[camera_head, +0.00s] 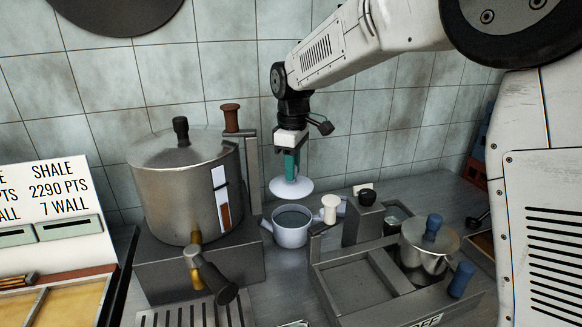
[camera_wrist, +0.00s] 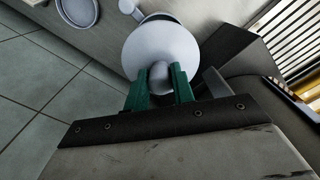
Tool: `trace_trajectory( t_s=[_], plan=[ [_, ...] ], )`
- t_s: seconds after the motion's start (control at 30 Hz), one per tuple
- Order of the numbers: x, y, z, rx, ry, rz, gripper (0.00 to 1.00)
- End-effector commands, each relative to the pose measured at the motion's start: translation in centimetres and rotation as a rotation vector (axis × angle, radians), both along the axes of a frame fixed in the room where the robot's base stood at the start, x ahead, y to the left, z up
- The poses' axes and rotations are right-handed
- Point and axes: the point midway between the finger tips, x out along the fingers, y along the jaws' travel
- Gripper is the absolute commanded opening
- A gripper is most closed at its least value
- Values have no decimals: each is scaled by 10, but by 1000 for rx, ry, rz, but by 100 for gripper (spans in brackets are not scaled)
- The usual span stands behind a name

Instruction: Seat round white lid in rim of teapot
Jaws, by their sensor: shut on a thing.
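The round white lid (camera_head: 291,188) hangs from my gripper (camera_head: 291,172), roughly level, with its disc facing down. In the wrist view the lid (camera_wrist: 160,42) fills the top middle, and its round knob sits between the green fingers of my gripper (camera_wrist: 160,76). My gripper is shut on that knob. The teapot (camera_head: 290,237) is a pale, open pot on the counter, with its dark inside showing. The lid is above the teapot and apart from its rim in the head view. The lid's underside is hidden.
A large steel boiler (camera_head: 188,185) with a tap (camera_head: 205,270) stands left of the teapot. A small white cylinder (camera_head: 330,208) is close on its right. A grey rack (camera_head: 362,285) with a small steel pot (camera_head: 428,245) stands further right. The tiled wall (camera_head: 345,130) is behind.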

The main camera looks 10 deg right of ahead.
Motion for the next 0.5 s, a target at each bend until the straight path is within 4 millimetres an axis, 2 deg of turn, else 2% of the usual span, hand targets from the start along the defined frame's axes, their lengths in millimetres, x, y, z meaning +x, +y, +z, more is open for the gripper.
trace_trajectory(
  t_s=[0.17, 0.5],
  plan=[
    [-1, -1, 7, 1, 0, 1, 0],
    [-2, 0, -25, 0, 2, 3, 0]
  ],
)
